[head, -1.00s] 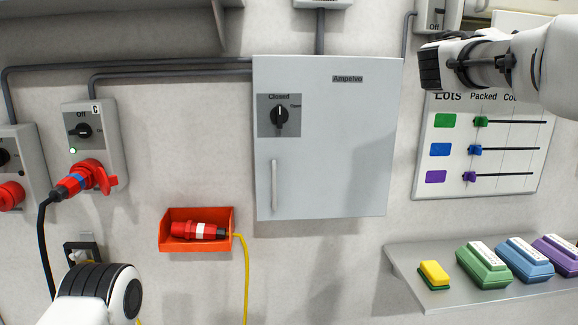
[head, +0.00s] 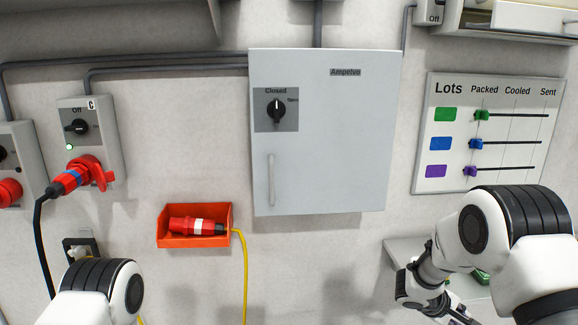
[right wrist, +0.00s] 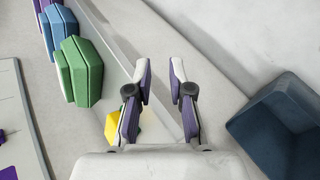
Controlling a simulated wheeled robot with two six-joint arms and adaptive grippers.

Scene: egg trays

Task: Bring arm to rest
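My right arm is folded at the lower right of the head view, with its gripper (head: 445,308) low in front of the shelf and partly cut off by the bottom edge. In the right wrist view the right gripper (right wrist: 160,75) has its two fingers apart with nothing between them. My left arm (head: 98,290) shows only as a link at the lower left of the head view. The left gripper is out of sight.
A grey shelf (head: 402,252) is mostly hidden behind my right arm. A cabinet (head: 330,140), slider board (head: 490,180) and orange holder (head: 195,240) are on the wall.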

